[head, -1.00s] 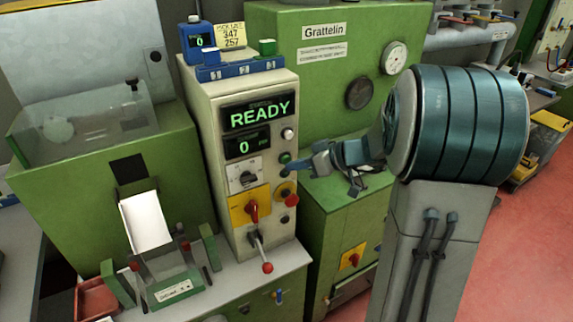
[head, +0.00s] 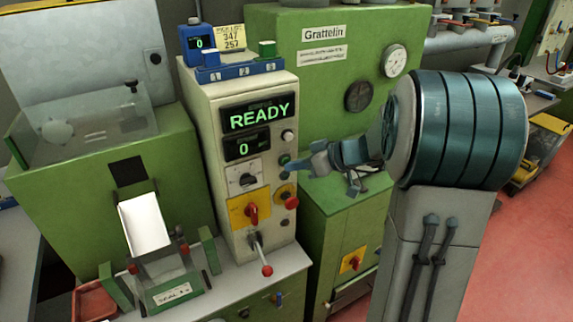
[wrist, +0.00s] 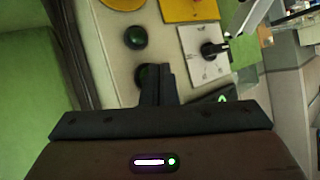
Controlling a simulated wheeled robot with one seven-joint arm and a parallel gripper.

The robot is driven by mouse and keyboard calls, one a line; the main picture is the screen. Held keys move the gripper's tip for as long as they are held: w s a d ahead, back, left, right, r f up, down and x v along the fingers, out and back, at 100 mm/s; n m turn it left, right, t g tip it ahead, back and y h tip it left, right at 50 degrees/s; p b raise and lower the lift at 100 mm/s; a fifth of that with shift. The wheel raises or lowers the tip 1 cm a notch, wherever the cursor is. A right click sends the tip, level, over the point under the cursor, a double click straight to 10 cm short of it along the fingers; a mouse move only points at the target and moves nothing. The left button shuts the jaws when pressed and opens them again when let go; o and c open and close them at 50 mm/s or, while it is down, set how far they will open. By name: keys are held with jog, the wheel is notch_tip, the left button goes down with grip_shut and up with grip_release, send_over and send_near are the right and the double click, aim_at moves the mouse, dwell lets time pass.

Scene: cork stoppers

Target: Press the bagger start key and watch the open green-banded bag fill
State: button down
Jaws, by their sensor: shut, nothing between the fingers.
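The panel (head: 225,185) shows READY on its display (head: 258,116) and 0 on the counter below. My gripper (head: 286,174) is shut and empty, its tips close in front of the panel's right-hand column of buttons. In the wrist view the shut fingers (wrist: 158,75) partly cover a dark green button (wrist: 145,76); whether they touch it I cannot tell. Another dark green button (wrist: 135,37) sits clear above it in that view. Which is the start key I cannot read. On the left machine a white sheet or bag (head: 147,224) hangs between green side plates; no green band or opening is clear.
A red-handled switch (head: 251,211) on a yellow plate and a red-knobbed lever (head: 267,271) stick out below the gripper. A numbered blue rack (head: 240,70) stands on the panel top. The green Grattelin cabinet (head: 290,80) stands behind my arm. A red tray (head: 95,300) lies at lower left.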

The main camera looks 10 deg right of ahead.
jog(key=shift+w, duration=0.1)
dwell(0.5)
jog(key=shift+s+d+b, duration=0.2)
jog(key=shift+s+b, duration=0.6)
jog(key=shift+b, duration=0.2)
jog(key=shift+s, duration=0.1)
jog(key=s+b, duration=0.1)
jog(key=s+d+b, duration=0.1)
jog(key=s, duration=0.1)
jog(key=s+b, duration=0.1)
jog(key=shift+s+d, duration=0.3)
